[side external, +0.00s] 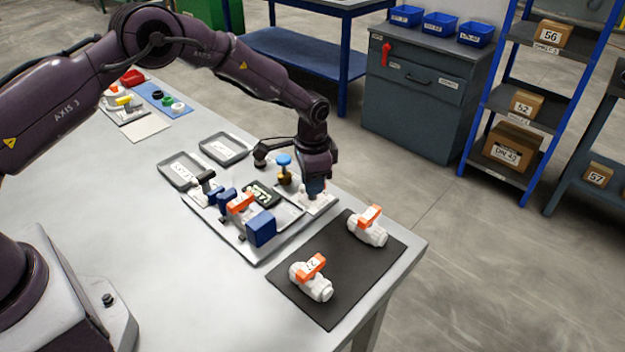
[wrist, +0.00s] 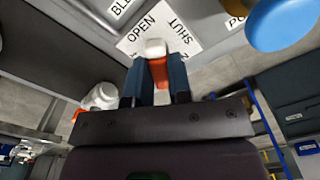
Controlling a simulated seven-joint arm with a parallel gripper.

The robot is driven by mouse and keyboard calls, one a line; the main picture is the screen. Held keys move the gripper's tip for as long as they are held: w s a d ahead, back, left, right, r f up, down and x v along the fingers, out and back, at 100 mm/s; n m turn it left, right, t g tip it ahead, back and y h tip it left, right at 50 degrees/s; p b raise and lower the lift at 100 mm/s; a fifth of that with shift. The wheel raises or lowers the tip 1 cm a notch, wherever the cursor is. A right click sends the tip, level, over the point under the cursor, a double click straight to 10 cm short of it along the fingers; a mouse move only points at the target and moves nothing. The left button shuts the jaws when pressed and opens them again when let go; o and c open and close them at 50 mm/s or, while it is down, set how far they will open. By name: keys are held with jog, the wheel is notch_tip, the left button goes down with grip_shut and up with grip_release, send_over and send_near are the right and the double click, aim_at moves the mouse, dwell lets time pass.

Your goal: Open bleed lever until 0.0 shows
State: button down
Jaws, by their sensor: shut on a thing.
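My gripper (side external: 316,187) points down at the right end of the grey press tray (side external: 250,258). In the wrist view its two fingers are shut on the bleed lever (wrist: 158,70), which is orange with a white end (wrist: 155,47). The lever stands over a white label plate (wrist: 135,40) marked OPEN and SHUT. In the side view my gripper mostly hides the lever, so its exact angle is unclear. A small dark display (side external: 262,193) with pale digits sits on the tray; I cannot read its value.
A blue knob (side external: 284,160) stands close left of my gripper and shows in the wrist view (wrist: 285,22). A blue block (side external: 261,229) and an orange handle (side external: 240,204) stand in front. Two white valves (side external: 312,282) (side external: 368,230) lie on a black mat (side external: 335,302).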

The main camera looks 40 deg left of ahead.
jog(key=n, duration=0.6)
jog(key=shift+r+n, duration=0.1)
jog(key=shift+n, duration=0.2)
dwell(0.4)
jog(key=c, duration=1)
grip_release()
jog(key=shift+c, duration=0.2)
notch_tip(320, 180, up, 13)
jog(key=s+a+r+t, duration=0.1)
jog(key=s+r+t, duration=0.1)
jog(key=s+r, duration=0.4)
jog(key=s+a+r+t, duration=0.1)
jog(key=s+r, duration=0.5)
jog(key=s, duration=0.9)
jog(key=s+a+r+t, duration=0.2)
jog(key=s+r, duration=0.4)
jog(key=s, duration=0.5)
jog(key=shift+s+a+t, duration=0.3)
jog(key=shift+a, duration=0.45)
